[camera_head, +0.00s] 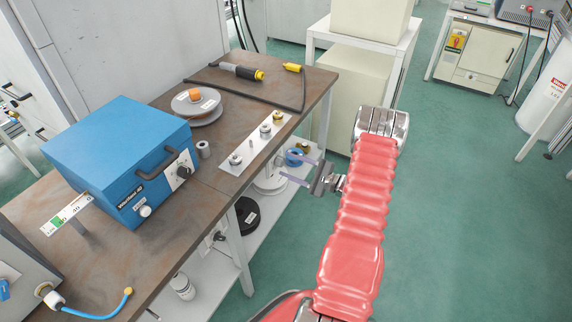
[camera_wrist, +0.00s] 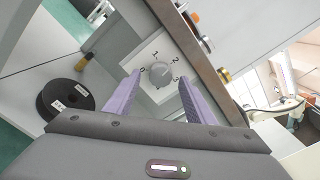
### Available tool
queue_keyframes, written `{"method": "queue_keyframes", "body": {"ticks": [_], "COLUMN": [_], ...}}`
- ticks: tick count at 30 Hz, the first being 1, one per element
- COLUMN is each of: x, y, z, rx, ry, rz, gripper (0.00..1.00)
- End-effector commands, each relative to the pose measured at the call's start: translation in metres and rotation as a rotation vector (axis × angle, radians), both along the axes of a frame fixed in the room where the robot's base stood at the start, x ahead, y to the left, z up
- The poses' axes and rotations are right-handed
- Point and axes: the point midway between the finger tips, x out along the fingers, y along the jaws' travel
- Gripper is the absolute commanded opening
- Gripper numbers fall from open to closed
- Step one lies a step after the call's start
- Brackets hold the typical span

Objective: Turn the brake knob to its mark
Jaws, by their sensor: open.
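A round grey knob (camera_wrist: 160,73) sits on a pale panel (camera_wrist: 150,91) marked with the numbers 0, 1, 2 and 3, under the table's edge in the wrist view. Which number its pointer faces is too small to tell. I take it to be the brake knob; no label names it. My gripper (camera_head: 291,168) is open and empty, its fingers pointing left toward the table in the head view. In the wrist view my gripper's two purple fingers (camera_wrist: 159,80) frame the knob, one on either side in the picture. I see no contact with it.
A workbench (camera_head: 120,275) carries a blue box (camera_head: 118,160), a metal strip with fittings (camera_head: 236,165), a spool (camera_head: 197,106) and a cabled torch (camera_head: 242,71). A black spool (camera_head: 247,215) lies on the lower shelf.

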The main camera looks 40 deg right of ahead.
Motion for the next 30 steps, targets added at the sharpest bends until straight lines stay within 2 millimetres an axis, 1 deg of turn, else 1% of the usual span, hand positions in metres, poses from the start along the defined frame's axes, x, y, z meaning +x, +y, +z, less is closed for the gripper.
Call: {"method": "queue_keyframes", "body": {"ticks": [1, 6, 16, 30], "x": [0.007, 0.019, 0.021, 0.021], "y": [0.003, 0.007, 0.007, 0.008], "z": [0.0, 0.0, 0.0, 0.0], "rx": [0.0, 0.001, 0.0, 0.001], "ry": [0.0, 0.0, 0.0, 0.001], "rz": [0.001, 0.0, -0.001, -0.001], "gripper": [0.49, 0.49, 0.49, 0.16]}}
